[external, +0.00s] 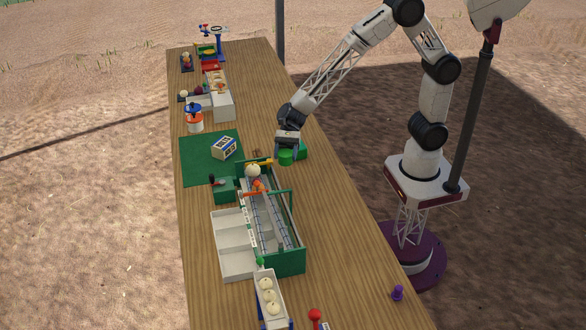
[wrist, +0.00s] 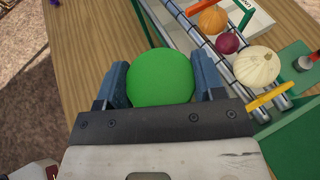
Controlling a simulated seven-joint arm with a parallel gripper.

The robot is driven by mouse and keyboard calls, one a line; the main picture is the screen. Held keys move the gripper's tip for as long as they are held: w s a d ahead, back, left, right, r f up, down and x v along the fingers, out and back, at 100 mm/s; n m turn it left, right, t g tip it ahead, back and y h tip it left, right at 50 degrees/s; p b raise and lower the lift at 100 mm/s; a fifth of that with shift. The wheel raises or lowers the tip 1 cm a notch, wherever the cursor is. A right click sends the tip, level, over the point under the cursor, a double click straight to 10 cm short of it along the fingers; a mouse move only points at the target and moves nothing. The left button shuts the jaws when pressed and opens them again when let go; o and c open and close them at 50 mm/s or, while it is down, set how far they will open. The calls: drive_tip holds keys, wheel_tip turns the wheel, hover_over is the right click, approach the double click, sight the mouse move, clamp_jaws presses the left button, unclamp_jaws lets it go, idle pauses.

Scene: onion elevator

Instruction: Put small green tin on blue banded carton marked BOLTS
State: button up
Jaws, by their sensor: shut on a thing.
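The small green tin (wrist: 160,78) is round and sits between the two blue fingers of my gripper (wrist: 165,85) in the wrist view. My gripper (external: 286,152) is shut on the tin, which also shows in the external view (external: 286,157). They are over the right part of the table, beside the far end of the conveyor. The blue banded carton (external: 223,148) lies on the green mat (external: 196,171), left of my gripper. It has white and dark markings too small to read. I cannot tell how high the tin is above the table.
The green-framed conveyor (external: 290,262) carries an orange, a dark red and a pale onion (wrist: 257,66). White bins (external: 232,227) stand left of it. A yellow bar (external: 259,162) is at its far end. The mat around the carton is mostly clear.

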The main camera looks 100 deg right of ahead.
drive_tip(key=w+d+m+t+h, duration=0.2)
drive_tip(key=w+d, duration=0.1)
drive_tip(key=d, duration=1.3)
drive_tip(key=w+d+m+t+h, duration=0.1)
drive_tip(key=w+d+m+t, duration=0.1)
drive_tip(key=d, duration=1.4)
wheel_tip(320, 180, down, 5)
drive_tip(key=shift+w+f, duration=0.1)
drive_tip(key=shift+f, duration=0.05)
hover_over(223, 142)
drive_tip(key=shift+f, duration=0.7)
drive_tip(key=shift+f, duration=0.1)
drive_tip(key=shift+f, duration=1.65)
